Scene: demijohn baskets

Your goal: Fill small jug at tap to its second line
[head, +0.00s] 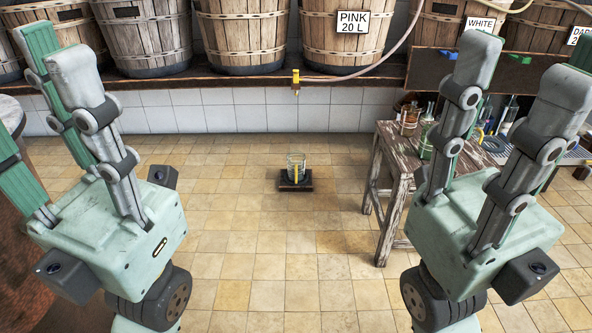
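A clear glass jug (299,161) stands upright on a low dark square stand (295,187) on the tiled floor, straight ahead. It has a yellow upright strip; its lines and any liquid are too small to tell. A yellow tap (296,79) hangs at the front edge of the barrel shelf, above and behind the jug in the picture. My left gripper (57,60) is open and empty at the near left. My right gripper (520,78) is open and empty at the near right. Both are well apart from the jug.
Wooden barrels stand on the dark shelf (222,82); one is labelled PINK (352,23). A pink hose (392,50) runs to the tap. A worn wooden table (383,165) with small vessels stands at right, partly behind my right gripper.

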